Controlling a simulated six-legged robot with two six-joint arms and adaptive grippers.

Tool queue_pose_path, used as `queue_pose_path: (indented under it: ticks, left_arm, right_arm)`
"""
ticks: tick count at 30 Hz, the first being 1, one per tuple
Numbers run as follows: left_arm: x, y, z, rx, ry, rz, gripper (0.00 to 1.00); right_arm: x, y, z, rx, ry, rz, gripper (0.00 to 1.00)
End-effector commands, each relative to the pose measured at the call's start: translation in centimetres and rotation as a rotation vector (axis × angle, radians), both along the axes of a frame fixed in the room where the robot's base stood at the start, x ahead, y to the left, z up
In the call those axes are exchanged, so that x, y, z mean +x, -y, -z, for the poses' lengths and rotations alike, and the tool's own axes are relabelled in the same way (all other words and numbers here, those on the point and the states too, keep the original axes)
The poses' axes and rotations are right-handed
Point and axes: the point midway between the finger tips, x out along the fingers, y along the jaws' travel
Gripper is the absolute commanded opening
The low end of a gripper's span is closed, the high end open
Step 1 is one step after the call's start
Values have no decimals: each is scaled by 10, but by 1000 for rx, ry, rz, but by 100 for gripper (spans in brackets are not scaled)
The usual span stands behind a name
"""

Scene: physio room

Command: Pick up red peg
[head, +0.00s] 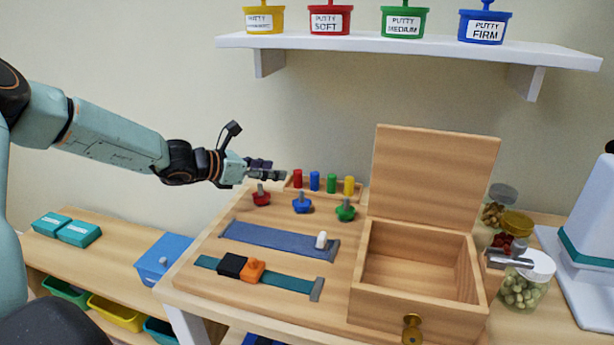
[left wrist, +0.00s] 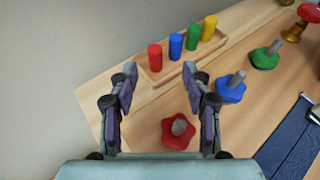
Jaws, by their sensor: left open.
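The red peg (head: 298,178) stands upright at the left end of a row in a shallow wooden tray (head: 291,186) at the back of the table. It also shows in the left wrist view (left wrist: 155,58), beyond my fingertips. Blue (head: 315,181), green (head: 332,182) and yellow (head: 349,186) pegs stand to its right. My left gripper (head: 272,170) is open and empty, just left of the red peg and apart from it. In the left wrist view my two fingers (left wrist: 161,88) are spread, with the red peg ahead between their tips. My right gripper is not clearly in view.
Red (head: 261,198), blue (head: 302,205) and green (head: 345,212) star knobs on posts stand in front of the pegs. An open wooden box (head: 420,308) with a raised lid (head: 433,180) is to the right. A shelf (head: 420,48) with putty tubs hangs above.

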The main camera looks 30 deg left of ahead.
Motion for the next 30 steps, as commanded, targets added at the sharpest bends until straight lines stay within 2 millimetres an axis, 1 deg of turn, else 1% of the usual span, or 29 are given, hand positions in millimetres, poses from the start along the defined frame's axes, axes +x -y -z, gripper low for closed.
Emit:
queue_pose_path:
  ticks: [6,14,24,30]
  left_arm:
    - [9,3,10,3,-4,-2,49]
    - [20,8,13,1,-2,-2,49]
    - [58,21,28,4,-2,-1,49]
    - [67,25,29,-1,0,-1,49]
  right_arm:
    - [0,0,15,0,1,-1,40]
    - [0,0,22,0,0,0,40]
    - [0,0,42,0,0,-1,40]
    - [0,0,44,0,0,0,40]
